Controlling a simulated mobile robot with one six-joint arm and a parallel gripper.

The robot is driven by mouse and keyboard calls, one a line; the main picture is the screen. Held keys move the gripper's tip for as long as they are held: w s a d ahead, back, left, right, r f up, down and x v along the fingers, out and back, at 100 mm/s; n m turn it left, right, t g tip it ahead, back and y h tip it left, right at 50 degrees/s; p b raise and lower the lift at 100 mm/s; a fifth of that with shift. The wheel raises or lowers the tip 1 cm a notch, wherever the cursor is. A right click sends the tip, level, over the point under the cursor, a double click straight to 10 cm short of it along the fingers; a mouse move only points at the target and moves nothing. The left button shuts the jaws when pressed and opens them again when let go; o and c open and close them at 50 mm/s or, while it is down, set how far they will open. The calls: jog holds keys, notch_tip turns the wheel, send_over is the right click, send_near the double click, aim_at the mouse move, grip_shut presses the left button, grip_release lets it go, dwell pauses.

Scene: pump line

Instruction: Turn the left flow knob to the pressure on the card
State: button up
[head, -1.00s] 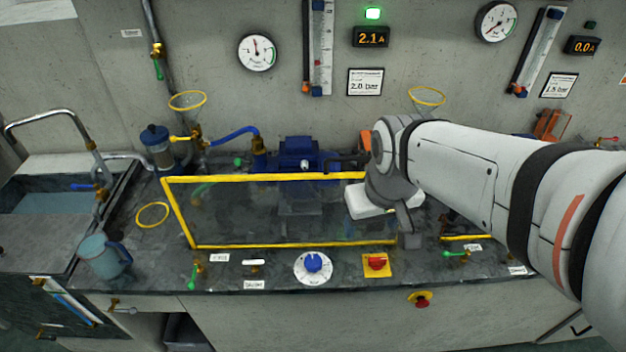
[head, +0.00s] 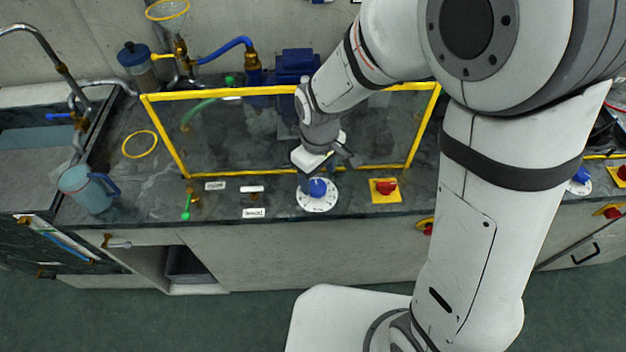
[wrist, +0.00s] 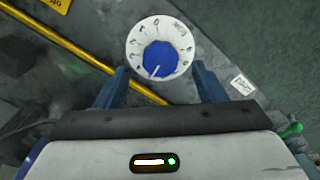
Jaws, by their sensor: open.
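The left flow knob (head: 317,187) is a blue knob on a round white numbered dial (head: 305,204), set in the grey counter in front of the yellow-framed clear guard. My gripper (head: 318,178) is just above and behind the knob, pointing down. In the wrist view the blue knob (wrist: 160,59) and its white dial (wrist: 135,50) lie just beyond and between the two open fingers of my gripper (wrist: 160,80). The fingers look apart from the knob. A white pointer line shows on the knob. The card and the gauge are out of view now.
The yellow-framed guard (head: 232,92) stands right behind the knob. A red switch on a yellow plate (head: 386,188) is just to its right. A green-handled valve (head: 187,205) is to the left, and a blue jug (head: 86,190) stands farther left.

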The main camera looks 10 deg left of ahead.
aim_at(317, 187)
jog(key=shift+s+a+f, duration=0.1)
jog(key=shift+f, duration=1.65)
jog(key=c, duration=1)
jog(key=shift+m, duration=0.8)
jog(key=o, duration=1)
